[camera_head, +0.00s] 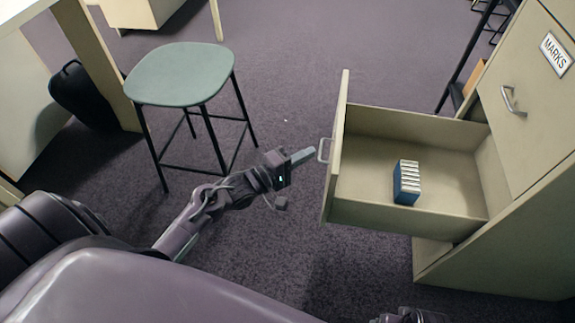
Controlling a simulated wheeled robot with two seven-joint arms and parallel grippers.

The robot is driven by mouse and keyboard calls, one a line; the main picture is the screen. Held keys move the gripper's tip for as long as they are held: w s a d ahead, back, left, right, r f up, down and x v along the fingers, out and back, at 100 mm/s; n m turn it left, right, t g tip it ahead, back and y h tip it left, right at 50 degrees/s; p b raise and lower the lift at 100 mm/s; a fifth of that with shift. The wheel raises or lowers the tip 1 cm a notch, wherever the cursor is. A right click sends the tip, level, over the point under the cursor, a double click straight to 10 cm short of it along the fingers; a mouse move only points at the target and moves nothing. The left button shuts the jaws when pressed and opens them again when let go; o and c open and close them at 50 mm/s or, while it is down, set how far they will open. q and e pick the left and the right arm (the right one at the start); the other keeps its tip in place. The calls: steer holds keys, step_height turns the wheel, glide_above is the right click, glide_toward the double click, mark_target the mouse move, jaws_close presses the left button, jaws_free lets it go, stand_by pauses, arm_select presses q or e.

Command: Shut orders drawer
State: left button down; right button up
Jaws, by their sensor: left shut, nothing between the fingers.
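A beige drawer (338,150) stands pulled far out of the cabinet, its front facing left with a metal handle (324,150) on it. Its label does not show from here. Inside lies a blue box (407,182) with white-topped items. My left gripper (308,154) is shut and empty, its fingertips pointing at the handle from the left, very close to it; I cannot tell if they touch. A dark part of my right arm or gripper (410,316) shows only at the bottom edge.
The cabinet (500,240) stands at the right, with a closed upper drawer marked MARKS (530,80). A stool with a green seat (180,74) stands left of my gripper. A black bag (84,96) is at the far left. The carpet between stool and drawer is clear.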

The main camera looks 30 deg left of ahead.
arm_select(q)
steer(key=d, duration=0.2)
steer(key=w+d, duration=0.1)
steer(key=d, duration=0.1)
arm_select(e)
steer(key=shift+r, duration=0.65)
steer(key=shift+r, duration=0.1)
